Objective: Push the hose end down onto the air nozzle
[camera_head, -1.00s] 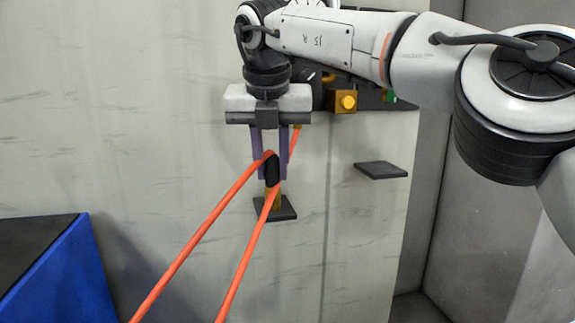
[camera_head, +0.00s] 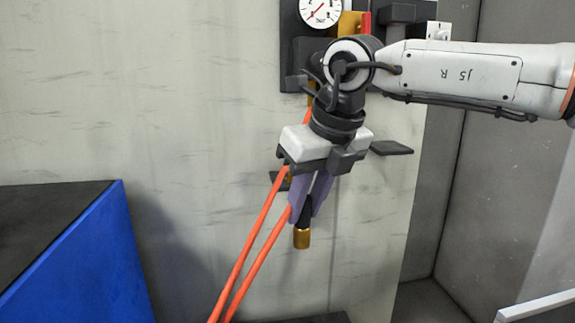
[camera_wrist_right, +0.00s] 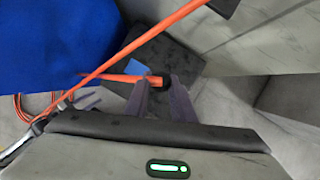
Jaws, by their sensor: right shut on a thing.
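My right gripper (camera_head: 308,210) has purple fingers pointing down and is shut on the hose end (camera_head: 302,238), a black sleeve with a brass tip below the fingers. The orange hose (camera_head: 256,258) runs from it toward the lower left. In the right wrist view, the hose end (camera_wrist_right: 156,82) shows between the fingertips of the right gripper (camera_wrist_right: 158,88). The brass tip hangs free in the air in the head view. I cannot make out the air nozzle in either view now. My left gripper is not in view.
A pressure gauge (camera_head: 320,10) sits on the wall panel above. A dark plate (camera_head: 391,148) juts out to the right of the gripper. A blue block with a black top (camera_head: 85,255) stands at left. A dark surface (camera_head: 310,319) shows at the bottom edge.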

